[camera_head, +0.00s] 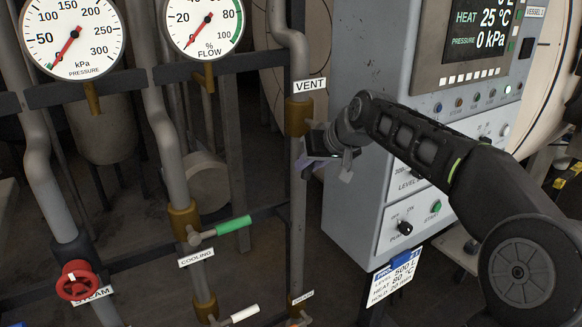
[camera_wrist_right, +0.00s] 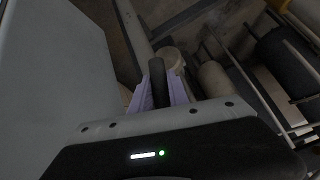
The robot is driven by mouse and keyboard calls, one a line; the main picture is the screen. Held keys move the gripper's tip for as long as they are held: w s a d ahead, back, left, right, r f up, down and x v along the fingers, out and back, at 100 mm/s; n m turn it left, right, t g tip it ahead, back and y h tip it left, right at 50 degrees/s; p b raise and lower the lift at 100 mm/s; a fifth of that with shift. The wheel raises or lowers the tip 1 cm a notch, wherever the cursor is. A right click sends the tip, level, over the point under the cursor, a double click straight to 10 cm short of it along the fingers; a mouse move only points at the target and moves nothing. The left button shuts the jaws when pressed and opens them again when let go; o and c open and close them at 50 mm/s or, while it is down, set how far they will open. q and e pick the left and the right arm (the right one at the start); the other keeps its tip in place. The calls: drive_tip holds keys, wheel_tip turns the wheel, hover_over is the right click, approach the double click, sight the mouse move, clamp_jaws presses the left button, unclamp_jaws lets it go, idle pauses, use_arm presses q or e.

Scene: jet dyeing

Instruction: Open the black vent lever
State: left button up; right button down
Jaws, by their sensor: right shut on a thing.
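The VENT label (camera_head: 309,85) hangs on a vertical grey pipe, just above a brass valve body (camera_head: 297,118). My right gripper (camera_head: 316,164) is beside the pipe, just below and to the right of the brass body. In the right wrist view, the black vent lever (camera_wrist_right: 158,80) stands between its two pale purple fingers, which are shut on it. In the head view the lever is mostly hidden by the gripper, so its exact angle is hard to tell. My left gripper is not in view.
A grey control cabinet (camera_head: 352,205) stands close to the right of my gripper. Lower left are a green cooling handle (camera_head: 234,225), a white handle (camera_head: 244,314) and a red steam handwheel (camera_head: 77,284). Pressure (camera_head: 72,38) and flow (camera_head: 205,26) gauges sit above.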

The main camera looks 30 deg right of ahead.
drive_tip(key=shift+d+f+n+h+b, duration=0.15)
drive_tip(key=shift+d+n+h+b, duration=0.35)
drive_tip(key=shift+d+h, duration=0.65)
drive_tip(key=shift+a, duration=0.1)
drive_tip(key=c, duration=1.3)
unclamp_jaws()
drive_tip(key=v, duration=0.7)
drive_tip(key=shift+s+r+b, duration=0.25)
drive_tip(key=shift+b, duration=0.05)
